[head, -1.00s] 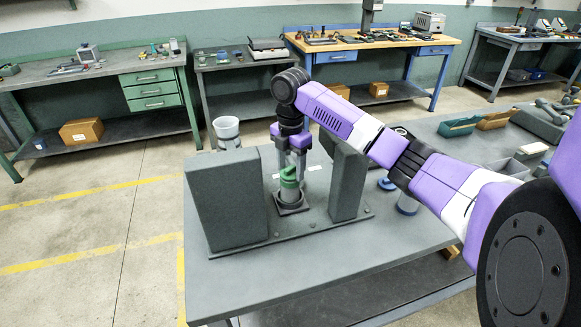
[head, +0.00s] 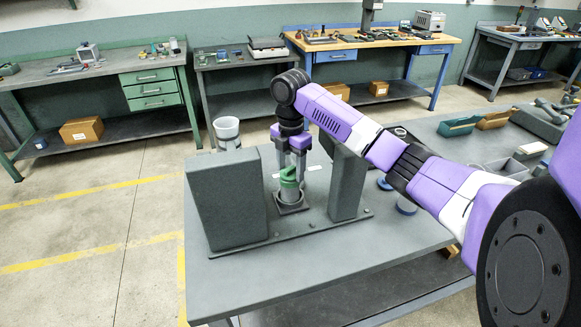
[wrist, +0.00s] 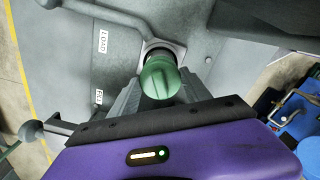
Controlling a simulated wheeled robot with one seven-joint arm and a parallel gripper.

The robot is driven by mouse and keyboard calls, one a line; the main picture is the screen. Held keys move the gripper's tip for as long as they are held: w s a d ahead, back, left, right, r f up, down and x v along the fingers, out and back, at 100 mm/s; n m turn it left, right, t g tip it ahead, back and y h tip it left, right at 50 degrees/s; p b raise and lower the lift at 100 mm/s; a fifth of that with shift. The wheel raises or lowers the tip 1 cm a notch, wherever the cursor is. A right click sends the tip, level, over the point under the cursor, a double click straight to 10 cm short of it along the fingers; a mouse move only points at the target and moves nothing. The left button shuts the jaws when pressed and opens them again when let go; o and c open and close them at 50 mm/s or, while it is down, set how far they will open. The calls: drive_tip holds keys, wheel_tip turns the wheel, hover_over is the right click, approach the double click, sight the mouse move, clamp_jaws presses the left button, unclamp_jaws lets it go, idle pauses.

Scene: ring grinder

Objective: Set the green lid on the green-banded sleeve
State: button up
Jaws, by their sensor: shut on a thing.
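My gripper (head: 292,160) points down between two grey upright blocks on the bench and is shut on the green lid (head: 289,174). The lid also shows in the wrist view (wrist: 160,82), with a raised bar across its top. The green-banded sleeve (head: 289,189) stands upright in a square holder directly below the lid. The lid hides most of the sleeve's top, so I cannot tell whether the two touch.
Grey blocks stand close on the left (head: 228,200) and right (head: 347,182) of my gripper. A pale cup (head: 227,130) stands behind the left block. A blue-banded sleeve (head: 406,204) and a blue lid (head: 385,184) are to the right. The bench's front left is clear.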

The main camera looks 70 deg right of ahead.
drive_tip(key=o, duration=1.8)
drive_tip(key=shift+r, duration=0.1)
drive_tip(key=shift+r+p, duration=2.8)
drive_tip(key=shift+r, duration=0.6)
